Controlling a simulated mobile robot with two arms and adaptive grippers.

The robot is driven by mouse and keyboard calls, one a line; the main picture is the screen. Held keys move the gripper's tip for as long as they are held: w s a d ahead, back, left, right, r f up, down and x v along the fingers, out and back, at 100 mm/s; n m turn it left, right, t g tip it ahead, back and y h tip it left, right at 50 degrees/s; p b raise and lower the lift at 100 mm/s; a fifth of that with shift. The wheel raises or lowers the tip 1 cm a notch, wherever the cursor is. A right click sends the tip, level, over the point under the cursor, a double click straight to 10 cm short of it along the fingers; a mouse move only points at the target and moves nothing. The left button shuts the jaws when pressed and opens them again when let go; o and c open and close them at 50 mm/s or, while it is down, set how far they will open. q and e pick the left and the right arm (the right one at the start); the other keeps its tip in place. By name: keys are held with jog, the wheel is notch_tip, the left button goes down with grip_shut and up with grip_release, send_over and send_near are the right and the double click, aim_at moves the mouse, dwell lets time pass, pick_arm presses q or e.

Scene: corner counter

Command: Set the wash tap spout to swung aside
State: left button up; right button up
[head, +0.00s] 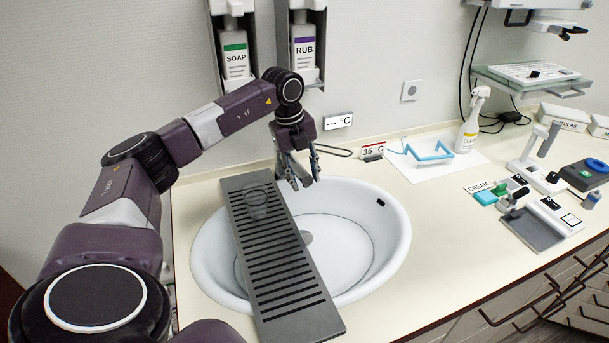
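The white round wash basin (394,236) is set in the counter. My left gripper (300,178) points down over the basin's back rim, where the wash tap would stand. The gripper and wrist hide most of the tap. A thin dark looped bar (336,151), which looks like the tap's lever, sticks out to the right behind the gripper. I cannot make out the spout or its direction. The fingers look somewhat apart, but whether they hold anything is unclear. My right gripper is out of view.
A grey slotted board (292,290) lies across the basin with a clear glass (257,204) on it. Soap (235,58) and rub (303,50) bottles hang on the wall behind.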

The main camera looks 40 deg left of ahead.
pick_arm(q)
jog(key=shift+f, duration=0.25)
grip_shut()
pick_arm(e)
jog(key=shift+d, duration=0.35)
pick_arm(q)
jog(key=s+a+m, duration=0.3)
jog(key=s+a, duration=0.1)
jog(key=s+a+m, duration=0.3)
jog(key=s+a, duration=0.1)
jog(key=shift+r+m+g+h, duration=0.1)
jog(key=shift+m+g+h, duration=0.3)
jog(key=shift+s+a+m+p, duration=0.2)
jog(key=shift+a+m, duration=0.15)
jog(key=shift+a, duration=0.05)
jog(key=shift+s+a+m+p, duration=0.15)
jog(key=shift+a+m+p, duration=0.05)
jog(key=shift+a+m, duration=0.2)
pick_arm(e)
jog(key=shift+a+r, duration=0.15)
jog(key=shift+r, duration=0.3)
